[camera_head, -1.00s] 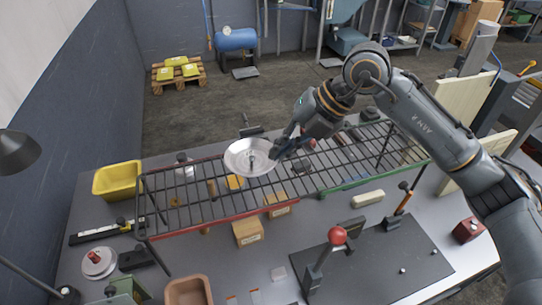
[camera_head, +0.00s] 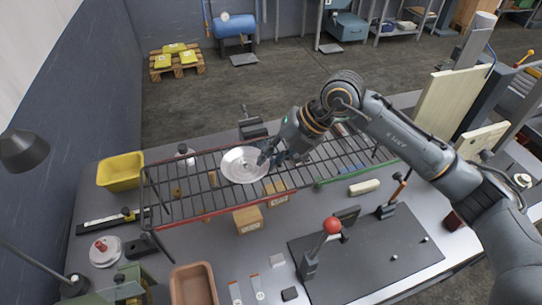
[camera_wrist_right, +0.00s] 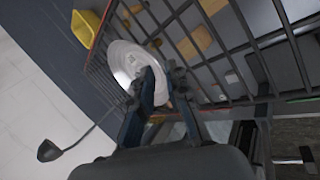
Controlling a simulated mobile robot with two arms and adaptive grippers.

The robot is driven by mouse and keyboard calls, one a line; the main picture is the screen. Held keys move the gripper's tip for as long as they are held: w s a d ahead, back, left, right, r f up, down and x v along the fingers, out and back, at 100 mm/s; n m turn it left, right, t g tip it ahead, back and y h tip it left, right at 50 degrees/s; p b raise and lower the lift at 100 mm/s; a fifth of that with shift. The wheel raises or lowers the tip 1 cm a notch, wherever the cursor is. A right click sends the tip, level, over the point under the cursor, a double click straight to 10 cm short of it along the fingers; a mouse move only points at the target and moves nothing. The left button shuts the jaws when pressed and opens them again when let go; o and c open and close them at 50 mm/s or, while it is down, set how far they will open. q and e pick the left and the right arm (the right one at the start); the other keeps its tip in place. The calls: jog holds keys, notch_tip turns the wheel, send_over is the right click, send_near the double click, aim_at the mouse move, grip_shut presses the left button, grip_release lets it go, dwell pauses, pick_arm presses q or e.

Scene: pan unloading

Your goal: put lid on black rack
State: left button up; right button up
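The lid (camera_head: 244,164) is a round, shallow silver disc with a small knob. It lies nearly flat at the black rack's (camera_head: 172,208) left half, over its wires. It also shows in the right wrist view (camera_wrist_right: 122,62), partly behind one finger. My right gripper (camera_head: 272,156) is at the lid's right rim. In the right wrist view its two fingers (camera_wrist_right: 164,72) stand apart with a narrow gap, the lid's edge close to them. Whether a finger touches the rim is hard to tell. My left gripper is not in view.
Boxes (camera_head: 248,220) sit below the rack. A yellow bin (camera_head: 121,172) stands at its left end. A red-knobbed lever (camera_head: 332,226) rises in front, on a dark mat (camera_head: 385,262). A terracotta tray (camera_head: 193,285) is at the front. The rack's right half looks mostly clear.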

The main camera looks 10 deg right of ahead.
jog(key=shift+d+r, duration=0.3)
jog(key=shift+r, duration=0.15)
jog(key=b+v, duration=0.3)
jog(key=v, duration=0.8)
jog(key=shift+s, duration=0.2)
